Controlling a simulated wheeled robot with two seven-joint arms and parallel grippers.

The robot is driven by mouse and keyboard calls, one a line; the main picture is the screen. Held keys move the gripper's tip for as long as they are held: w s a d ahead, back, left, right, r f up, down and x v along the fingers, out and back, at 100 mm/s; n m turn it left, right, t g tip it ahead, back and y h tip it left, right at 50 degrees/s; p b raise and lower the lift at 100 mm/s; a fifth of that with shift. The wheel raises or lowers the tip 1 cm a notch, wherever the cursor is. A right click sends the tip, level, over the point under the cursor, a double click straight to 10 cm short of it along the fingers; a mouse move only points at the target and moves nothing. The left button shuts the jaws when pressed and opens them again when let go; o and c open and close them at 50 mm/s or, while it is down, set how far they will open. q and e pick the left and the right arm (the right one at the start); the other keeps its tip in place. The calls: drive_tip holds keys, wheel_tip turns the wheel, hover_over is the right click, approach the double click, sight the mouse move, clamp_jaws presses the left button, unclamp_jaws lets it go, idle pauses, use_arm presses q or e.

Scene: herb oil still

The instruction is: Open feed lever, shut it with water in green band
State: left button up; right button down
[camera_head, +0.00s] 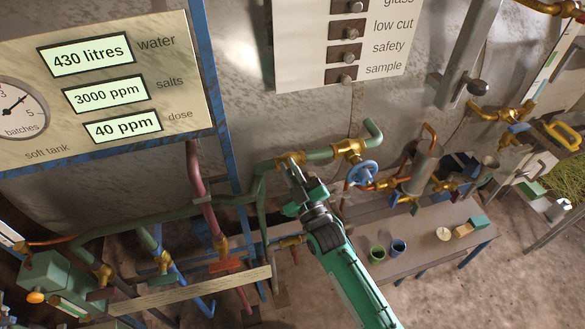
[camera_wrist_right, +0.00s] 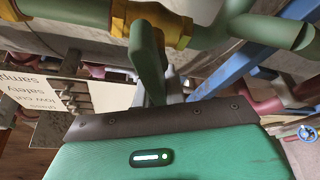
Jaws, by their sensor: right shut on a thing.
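My right gripper (camera_head: 300,182) reaches up to a brass valve (camera_head: 290,159) on the green pipe along the wall. In the wrist view the gripper (camera_wrist_right: 158,92) is shut on a flat green lever (camera_wrist_right: 147,58), which hangs from the brass fitting (camera_wrist_right: 150,20) on the pipe. I take this lever for the feed lever; no label on it shows. The fingertips are partly hidden behind the green gripper body. A tall pale panel with a dark green mark (camera_head: 547,65) is at the right edge; I cannot read a water level there. My left gripper is not in view.
A panel reads 430 litres water (camera_head: 92,54), 3000 ppm salts and 40 ppm dose. A blue handwheel (camera_head: 362,173) sits just right of the gripper. A bench (camera_head: 415,235) with cups is below. Several pipes and valves crowd the lower left.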

drive_tip(key=c, duration=1.5)
unclamp_jaws()
drive_tip(key=shift+o, duration=0.2)
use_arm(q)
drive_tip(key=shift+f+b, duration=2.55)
use_arm(e)
drive_tip(key=v, duration=1.4)
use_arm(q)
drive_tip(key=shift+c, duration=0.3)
